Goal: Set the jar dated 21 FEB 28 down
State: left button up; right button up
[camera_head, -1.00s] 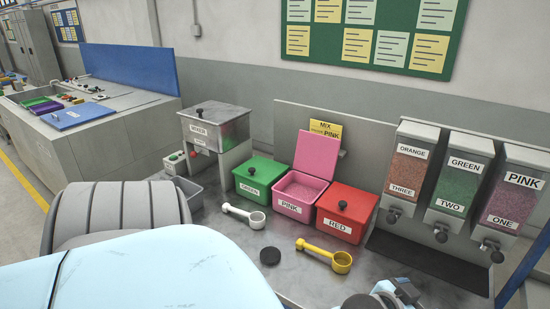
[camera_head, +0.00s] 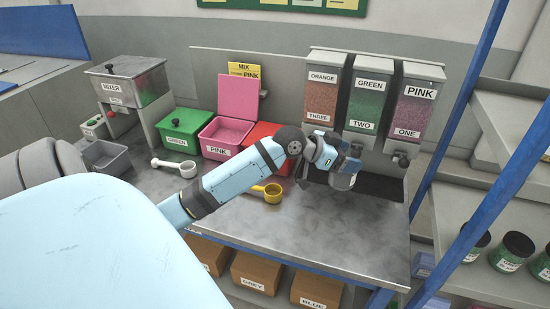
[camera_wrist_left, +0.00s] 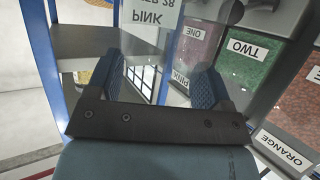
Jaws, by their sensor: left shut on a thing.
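My left gripper (camera_head: 337,160) is shut on a clear jar (camera_head: 343,181), which hangs beneath it above the right part of the worktop, in front of the dispensers. In the left wrist view the see-through jar wall lies between the two blue fingers (camera_wrist_left: 155,85). Its white label (camera_wrist_left: 150,16) is upside down and partly cut off; it reads PINK and a date ending in 28. The jar looks empty. I cannot tell whether its base touches anything. My right gripper is not in view.
Dispensers ORANGE (camera_head: 321,86), GREEN (camera_head: 372,96) and PINK (camera_head: 412,108) stand behind the jar, over a dark mat (camera_head: 385,188). The grey worktop (camera_head: 340,235) is clear in front. A yellow scoop (camera_head: 271,193) lies left. Blue shelf posts (camera_head: 455,115) and filled jars (camera_head: 511,252) are right.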

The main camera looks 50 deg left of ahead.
pick_arm(q)
jog(key=shift+f, duration=10.05)
jog(key=shift+f+b, duration=0.1)
jog(key=shift+b, duration=0.25)
jog(key=o, duration=1.1)
jog(key=shift+s, duration=0.2)
jog(key=b+v, duration=0.1)
jog(key=v, duration=1)
jog(key=shift+s+a+r, duration=0.15)
jog(key=shift+s+r, duration=0.05)
jog(key=shift+r, duration=0.15)
